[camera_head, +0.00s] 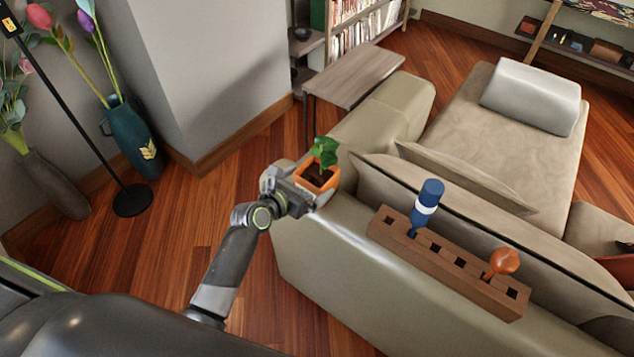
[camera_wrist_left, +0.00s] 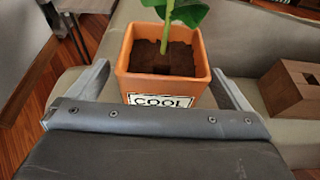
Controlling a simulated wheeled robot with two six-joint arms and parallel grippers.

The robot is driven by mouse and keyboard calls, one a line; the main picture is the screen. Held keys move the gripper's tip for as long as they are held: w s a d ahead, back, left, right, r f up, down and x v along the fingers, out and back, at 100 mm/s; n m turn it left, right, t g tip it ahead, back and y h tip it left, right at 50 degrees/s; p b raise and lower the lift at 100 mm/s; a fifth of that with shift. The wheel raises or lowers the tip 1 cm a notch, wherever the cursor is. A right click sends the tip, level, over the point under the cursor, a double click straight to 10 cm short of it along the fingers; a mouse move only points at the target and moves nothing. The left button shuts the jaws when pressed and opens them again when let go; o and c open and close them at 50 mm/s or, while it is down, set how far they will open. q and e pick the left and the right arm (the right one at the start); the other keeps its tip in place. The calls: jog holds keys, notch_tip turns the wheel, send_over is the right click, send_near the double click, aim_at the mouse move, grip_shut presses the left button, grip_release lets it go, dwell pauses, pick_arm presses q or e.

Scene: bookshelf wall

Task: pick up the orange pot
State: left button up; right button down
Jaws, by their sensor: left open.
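The orange pot (camera_head: 314,182) is a small square pot with dark soil and a green plant, standing on the beige sofa's back top near its left end. In the left wrist view the orange pot (camera_wrist_left: 140,82) has a white label reading "COOL". My left gripper (camera_head: 305,187) is at the pot, open. In the left wrist view the fingers of my left gripper (camera_wrist_left: 160,85) are spread on either side of the pot, with gaps visible, and the pot's lower front is hidden by the gripper body. My right gripper is not in view.
A wooden block with holes (camera_head: 446,263) sits on the sofa back to the right, holding a blue-handled tool (camera_head: 427,205) and an orange-knobbed tool (camera_head: 502,262). A small side table (camera_head: 350,77) stands behind. Vases and a lamp base (camera_head: 133,199) stand at left.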

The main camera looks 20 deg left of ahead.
aim_at(318, 174)
pick_arm(q)
jog(key=x, duration=0.4)
jog(key=shift+w+d+r, duration=0.15)
jog(key=shift+r, duration=0.05)
jog(key=c, duration=1.1)
jog(key=shift+r, duration=0.15)
jog(key=shift+c, duration=0.8)
